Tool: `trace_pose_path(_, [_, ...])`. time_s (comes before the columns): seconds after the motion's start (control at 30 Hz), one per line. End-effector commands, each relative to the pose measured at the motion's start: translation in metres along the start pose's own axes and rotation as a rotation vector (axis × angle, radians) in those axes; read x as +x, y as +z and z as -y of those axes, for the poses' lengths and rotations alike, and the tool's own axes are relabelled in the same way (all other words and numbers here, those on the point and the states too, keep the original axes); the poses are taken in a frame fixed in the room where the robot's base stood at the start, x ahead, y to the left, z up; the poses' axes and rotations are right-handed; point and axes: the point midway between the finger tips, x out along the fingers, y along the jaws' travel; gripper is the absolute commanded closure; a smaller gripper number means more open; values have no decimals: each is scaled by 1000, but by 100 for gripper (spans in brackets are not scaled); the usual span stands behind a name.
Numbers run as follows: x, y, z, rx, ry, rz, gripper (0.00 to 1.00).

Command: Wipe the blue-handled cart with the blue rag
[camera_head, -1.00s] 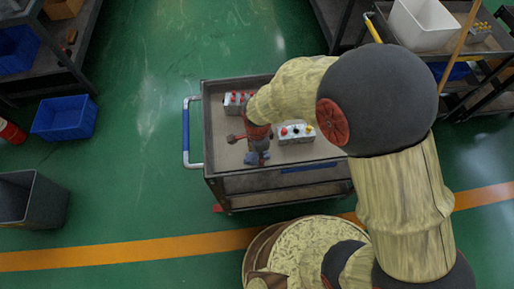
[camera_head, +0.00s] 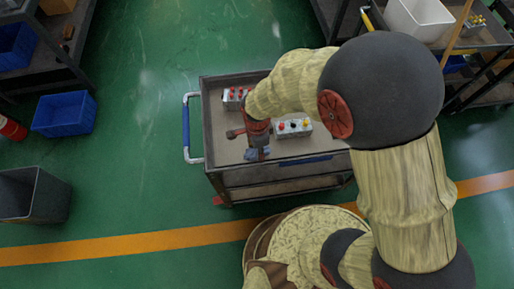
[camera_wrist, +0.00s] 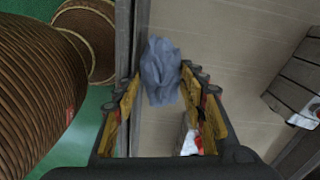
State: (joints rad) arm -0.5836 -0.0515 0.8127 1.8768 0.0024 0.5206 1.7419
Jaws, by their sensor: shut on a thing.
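The blue-handled cart (camera_head: 222,150) stands in the middle of the head view, with its blue handle (camera_head: 186,128) on the left side. My gripper (camera_head: 257,150) is low over the cart's top, near its front edge. It is shut on the crumpled blue rag (camera_head: 251,155). In the wrist view the rag (camera_wrist: 160,68) sits between the fingertips, beside the cart's raised edge and over the pale top (camera_wrist: 225,45). I cannot tell whether the rag presses on the top. My wrist hides part of the top.
A valve block with red knobs (camera_head: 231,97) lies at the back left of the top. Another with red, black and yellow knobs (camera_head: 297,128) lies right of my gripper. A blue bin (camera_head: 64,115) and a dark bin (camera_head: 34,194) stand on the floor at left.

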Motion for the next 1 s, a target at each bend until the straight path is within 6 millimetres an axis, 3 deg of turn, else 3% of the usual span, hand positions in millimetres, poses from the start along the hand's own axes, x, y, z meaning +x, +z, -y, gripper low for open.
trace_pose_path(0.2, [-22, 0, 3, 0, -8, 1, 78])
trace_pose_path(0.57, [-24, 1, 4, 0, -11, 2, 79])
trace_pose_path(1.0, [-54, 1, 4, 0, -12, 2, 79])
